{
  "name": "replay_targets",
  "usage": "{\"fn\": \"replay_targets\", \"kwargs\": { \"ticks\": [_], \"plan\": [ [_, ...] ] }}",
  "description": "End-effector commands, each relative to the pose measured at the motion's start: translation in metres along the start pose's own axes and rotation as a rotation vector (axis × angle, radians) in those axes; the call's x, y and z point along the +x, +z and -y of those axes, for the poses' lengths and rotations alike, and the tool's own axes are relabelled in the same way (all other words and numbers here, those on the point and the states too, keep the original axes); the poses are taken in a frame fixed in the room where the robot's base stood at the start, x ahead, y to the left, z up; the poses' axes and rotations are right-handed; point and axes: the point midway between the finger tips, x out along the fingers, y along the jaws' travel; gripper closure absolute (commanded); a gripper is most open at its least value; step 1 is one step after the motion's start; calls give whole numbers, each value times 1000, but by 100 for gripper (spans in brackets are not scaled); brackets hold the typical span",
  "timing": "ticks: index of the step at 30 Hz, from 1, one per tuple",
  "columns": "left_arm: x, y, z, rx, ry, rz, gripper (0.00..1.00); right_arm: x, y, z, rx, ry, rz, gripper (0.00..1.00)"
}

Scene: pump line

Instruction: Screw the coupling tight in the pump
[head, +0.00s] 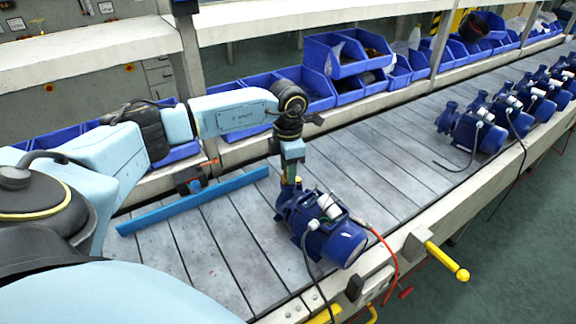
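The blue pump (338,243) stands on the slatted conveyor in the middle of the view, with a white connector and a cable on top. My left gripper (291,180) points straight down at the pump's left end, over its upright port. A small brass-yellow coupling (291,185) shows at the fingertips, right at the port; the fingers appear shut on it. The fingers and the thread are too small to see clearly, so I cannot tell how deep the coupling sits. My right gripper is not in view.
Several more blue pumps (470,130) stand farther along the conveyor (385,165) at right. A blue bar (195,200) and a dark orange-marked tool (190,182) lie left of the pump. Blue bins (340,55) line the back. A yellow handle (447,262) sticks out in front.

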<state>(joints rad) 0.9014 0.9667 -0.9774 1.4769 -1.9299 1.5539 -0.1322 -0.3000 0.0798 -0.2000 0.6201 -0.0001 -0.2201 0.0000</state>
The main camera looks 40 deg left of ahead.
Motion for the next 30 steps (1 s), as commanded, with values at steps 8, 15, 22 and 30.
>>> {"fn": "replay_targets", "kwargs": {
  "ticks": [8,15,22,30],
  "plan": [
    [-1,0,0,-149,1,1,61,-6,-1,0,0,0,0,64],
    [-1,0,0,-175,1,1,61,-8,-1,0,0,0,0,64],
    [-2,0,0,-404,0,0,61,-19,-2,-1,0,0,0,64],
    [0,0,0,-448,1,1,61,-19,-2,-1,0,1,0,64]
  ]
}}
